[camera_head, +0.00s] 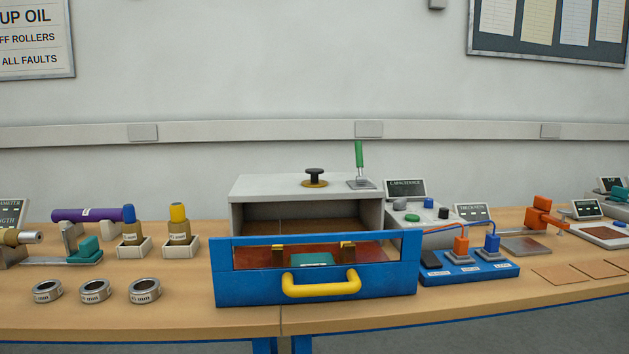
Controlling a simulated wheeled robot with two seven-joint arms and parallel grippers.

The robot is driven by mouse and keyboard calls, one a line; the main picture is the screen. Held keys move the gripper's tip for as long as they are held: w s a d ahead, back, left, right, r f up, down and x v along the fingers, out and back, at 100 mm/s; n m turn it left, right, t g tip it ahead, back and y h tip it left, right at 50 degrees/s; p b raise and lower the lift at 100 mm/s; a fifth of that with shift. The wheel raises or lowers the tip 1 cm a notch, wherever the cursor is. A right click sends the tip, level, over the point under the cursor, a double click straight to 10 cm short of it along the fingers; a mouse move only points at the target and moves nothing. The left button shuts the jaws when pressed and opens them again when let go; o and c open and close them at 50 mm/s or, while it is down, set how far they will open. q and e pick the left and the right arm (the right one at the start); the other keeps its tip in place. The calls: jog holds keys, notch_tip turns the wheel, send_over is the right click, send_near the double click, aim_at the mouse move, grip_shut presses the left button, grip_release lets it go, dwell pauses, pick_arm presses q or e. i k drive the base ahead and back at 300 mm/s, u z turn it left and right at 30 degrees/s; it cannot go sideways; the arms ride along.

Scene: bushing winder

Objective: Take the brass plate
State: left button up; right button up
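A round brass-coloured plate (314,184) with a black knob (315,173) rising from its middle lies on top of the grey box (307,188) at the centre of the bench. Next to it, to the right, a grey square plate (361,184) with a green handle (359,154) stands upright on the same top. Neither of my grippers shows in the head view.
A blue drawer (240,289) with a yellow handle (321,288) stands in front of the box, with a teal block inside. A blue connector base (465,272) is on the right. The air above the box is clear.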

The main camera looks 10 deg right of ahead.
aim_at(313, 182)
jog(key=u, duration=3.4)
jog(key=k, duration=1.4)
jog(key=z, duration=2.05)
